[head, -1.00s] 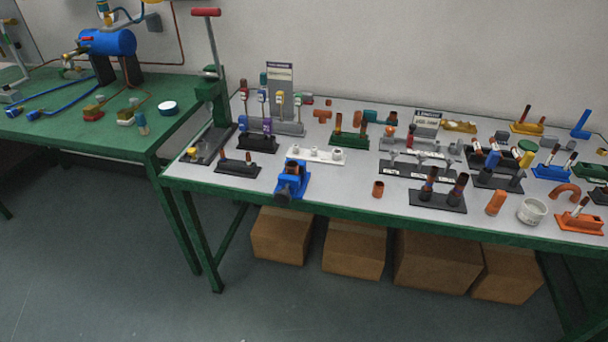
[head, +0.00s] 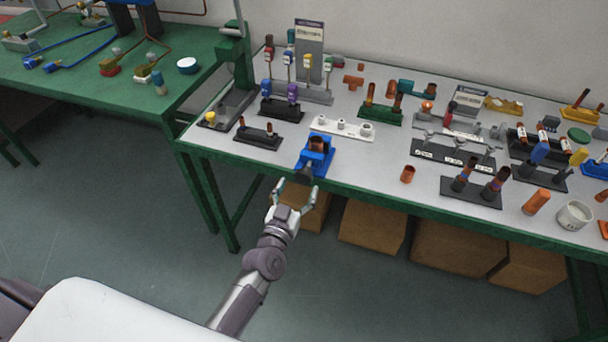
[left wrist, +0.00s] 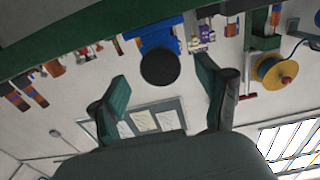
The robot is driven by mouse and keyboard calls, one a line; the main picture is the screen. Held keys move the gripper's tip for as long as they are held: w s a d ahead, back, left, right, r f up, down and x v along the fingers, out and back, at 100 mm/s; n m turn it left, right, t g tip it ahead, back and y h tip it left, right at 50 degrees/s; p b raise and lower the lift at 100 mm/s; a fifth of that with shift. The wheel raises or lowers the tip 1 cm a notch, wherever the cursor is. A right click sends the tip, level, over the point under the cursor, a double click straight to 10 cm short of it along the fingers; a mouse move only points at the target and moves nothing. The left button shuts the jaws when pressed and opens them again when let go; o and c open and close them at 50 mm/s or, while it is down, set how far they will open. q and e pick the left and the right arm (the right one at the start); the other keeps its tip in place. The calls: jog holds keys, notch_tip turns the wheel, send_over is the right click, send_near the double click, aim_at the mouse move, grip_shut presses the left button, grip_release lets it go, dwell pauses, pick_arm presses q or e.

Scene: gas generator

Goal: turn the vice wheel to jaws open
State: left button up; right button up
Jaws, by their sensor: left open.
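The blue vice (head: 314,160) stands at the front edge of the grey-topped bench, with a copper-coloured piece (head: 318,144) at its jaws. Its dark round wheel (head: 303,174) faces out over the edge. My left gripper (head: 296,187) is open and empty just in front of the wheel, one finger to each side. In the left wrist view the wheel (left wrist: 160,67) shows between the spread fingers (left wrist: 162,74), with the blue vice body (left wrist: 150,35) behind it. I see no contact between fingers and wheel. The jaw gap is too small to judge. My right gripper is out of view.
A black stand (head: 258,137) is left of the vice, a white fitting rack (head: 343,128) behind it, and a copper ring (head: 408,174) to its right. Cardboard boxes (head: 372,224) stand under the bench. The floor in front is clear.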

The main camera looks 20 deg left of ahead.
aim_at(303, 181)
pick_arm(q)
jog(key=shift+w, duration=2.3)
jog(key=shift+d, duration=0.1)
jog(key=c, duration=1.2)
jog(key=n, duration=0.4)
jog(key=shift+n, duration=0.3)
jog(key=shift+d+n+b, duration=0.1)
jog(key=shift+n+b, duration=0.2)
jog(key=shift+n, duration=2)
